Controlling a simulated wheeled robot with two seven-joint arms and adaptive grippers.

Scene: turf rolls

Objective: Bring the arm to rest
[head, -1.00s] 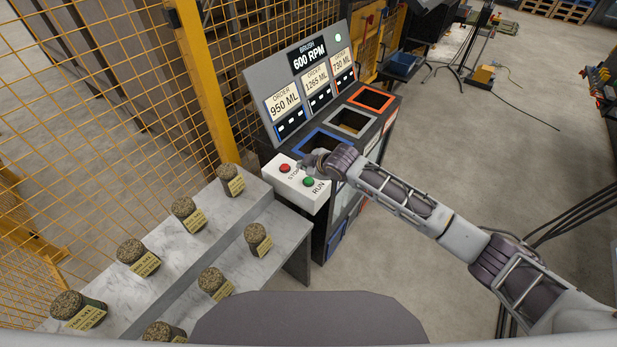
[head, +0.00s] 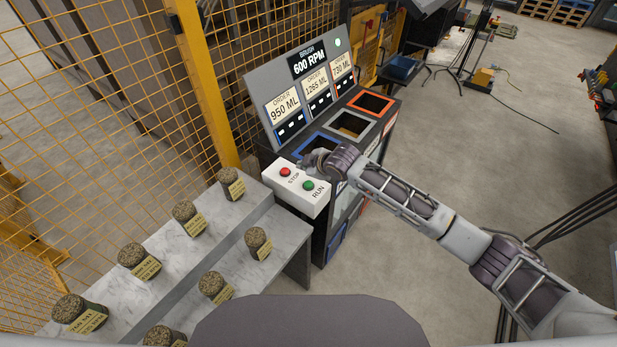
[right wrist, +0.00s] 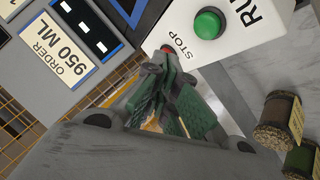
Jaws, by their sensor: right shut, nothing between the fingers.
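My right arm reaches in from the right in the head view. Its gripper (head: 308,160) is beside the white button box, near the red STOP button (head: 285,172). In the right wrist view the fingers (right wrist: 163,62) are shut and empty, and they cover most of the red button. The green RUN button (head: 308,185) is uncovered and also shows in the right wrist view (right wrist: 208,24). Whether the fingertips touch the box, I cannot tell. My left gripper is not in view.
The machine's panel (head: 300,75) reads 600 RPM, with order cards below. Bins with blue, grey and orange rims (head: 371,102) stand in front of it. Several labelled turf rolls (head: 186,217) stand on the stepped marble bench (head: 180,265) at left. Yellow mesh fencing (head: 100,90) is behind.

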